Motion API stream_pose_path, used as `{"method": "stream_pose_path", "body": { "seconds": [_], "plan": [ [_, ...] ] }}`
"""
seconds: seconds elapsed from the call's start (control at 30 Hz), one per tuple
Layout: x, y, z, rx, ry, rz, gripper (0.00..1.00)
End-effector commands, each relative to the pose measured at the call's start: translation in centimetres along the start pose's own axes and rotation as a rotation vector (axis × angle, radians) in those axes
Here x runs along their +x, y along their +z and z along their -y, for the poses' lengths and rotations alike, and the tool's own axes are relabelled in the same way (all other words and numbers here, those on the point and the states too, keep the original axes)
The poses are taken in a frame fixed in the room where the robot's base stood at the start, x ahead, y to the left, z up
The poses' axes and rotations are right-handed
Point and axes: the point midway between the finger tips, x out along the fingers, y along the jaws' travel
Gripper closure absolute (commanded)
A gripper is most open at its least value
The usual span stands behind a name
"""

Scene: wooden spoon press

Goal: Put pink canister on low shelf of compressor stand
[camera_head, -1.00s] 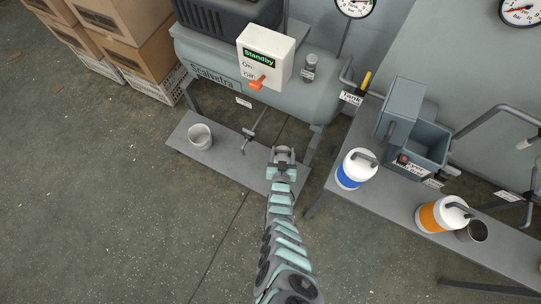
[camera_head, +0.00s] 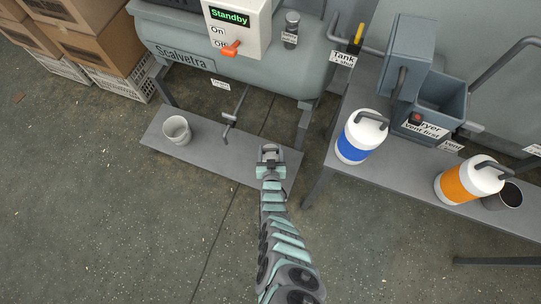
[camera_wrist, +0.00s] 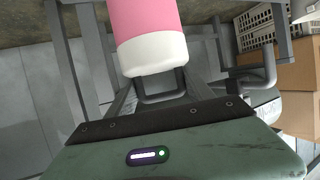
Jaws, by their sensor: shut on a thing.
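The pink canister (camera_wrist: 147,22) shows in the wrist view as a pink body with a white end towards my gripper. My gripper (camera_wrist: 161,92) is shut on it at that end, around the dark handle. In the head view my gripper (camera_head: 269,158) is over the right end of the low grey shelf (camera_head: 215,158), and the canister is hidden behind the gripper and arm. The shelf lies under the grey compressor (camera_head: 185,58). I cannot tell whether the canister touches the shelf.
A white cup (camera_head: 177,131) stands on the shelf's left part, and a valve pipe (camera_head: 230,120) hangs above its middle. Stand legs (camera_head: 303,125) rise close right. A side bench holds a blue canister (camera_head: 354,150) and an orange one (camera_head: 460,185).

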Motion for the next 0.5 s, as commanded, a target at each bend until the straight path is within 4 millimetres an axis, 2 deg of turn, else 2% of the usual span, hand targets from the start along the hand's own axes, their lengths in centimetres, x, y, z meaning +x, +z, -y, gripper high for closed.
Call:
{"method": "stream_pose_path", "body": {
  "seconds": [0.13, 0.37, 0.5],
  "plan": [
    [0.5, 0.8, 0.0, 0.0, 0.0, -0.004, 1.0],
    [1.6, 3.7, -0.1, 0.0, 0.0, -0.003, 1.0],
    [1.7, 3.9, -0.1, 0.0, 0.0, -0.003, 1.0]
  ]
}}
